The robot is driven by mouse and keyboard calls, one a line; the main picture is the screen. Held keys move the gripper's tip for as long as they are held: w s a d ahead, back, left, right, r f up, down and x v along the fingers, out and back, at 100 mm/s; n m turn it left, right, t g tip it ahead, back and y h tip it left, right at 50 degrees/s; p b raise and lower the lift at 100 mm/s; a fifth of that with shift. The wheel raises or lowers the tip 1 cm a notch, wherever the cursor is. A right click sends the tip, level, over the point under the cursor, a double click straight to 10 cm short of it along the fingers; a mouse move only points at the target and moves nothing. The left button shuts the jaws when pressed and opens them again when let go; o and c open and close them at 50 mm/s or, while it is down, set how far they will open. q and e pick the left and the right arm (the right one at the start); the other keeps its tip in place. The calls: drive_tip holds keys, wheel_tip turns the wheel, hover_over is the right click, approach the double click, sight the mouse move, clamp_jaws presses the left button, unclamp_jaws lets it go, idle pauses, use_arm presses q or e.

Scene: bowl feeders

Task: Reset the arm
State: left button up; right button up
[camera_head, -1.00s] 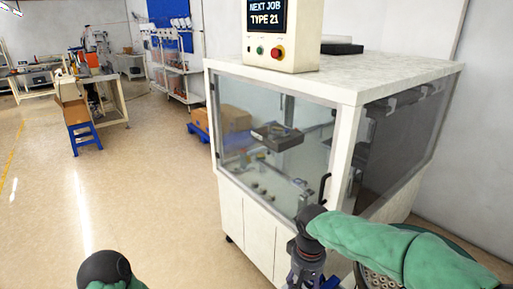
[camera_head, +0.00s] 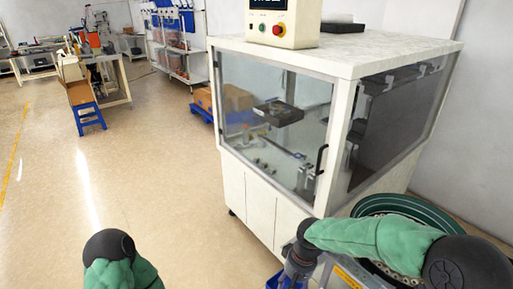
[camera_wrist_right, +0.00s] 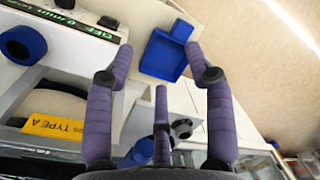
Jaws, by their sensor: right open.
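My right arm (camera_head: 375,240), in a green sleeve, reaches in from the right in the head view. Its gripper hangs near the bottom edge, mostly cut off by the frame. In the right wrist view, my right gripper (camera_wrist_right: 160,57) has its purple padded fingers spread and nothing between them. A blue scoop-like tray (camera_wrist_right: 165,52) lies beyond the fingertips on a pale surface, apart from them. My left arm (camera_head: 120,270) shows only as a dark joint and green sleeve at the bottom left; its gripper is out of view.
A white cabinet (camera_head: 262,205) with clear panels stands close ahead of my right arm. A round green bowl feeder (camera_head: 420,212) is at the right, partly behind that arm. A yellow TYPE A label (camera_wrist_right: 52,126) shows in the wrist view. The floor at left is open.

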drive_tip(key=s+f+m, duration=0.1)
drive_tip(key=s+f, duration=0.4)
drive_tip(key=f, duration=0.3)
drive_tip(key=s+f+m+y, duration=0.1)
drive_tip(key=s+f, duration=0.4)
drive_tip(key=f, duration=0.3)
drive_tip(key=s+f+m+y, duration=0.1)
drive_tip(key=s+f, duration=0.5)
drive_tip(key=f, duration=0.3)
drive_tip(key=shift+a+m+t, duration=0.4)
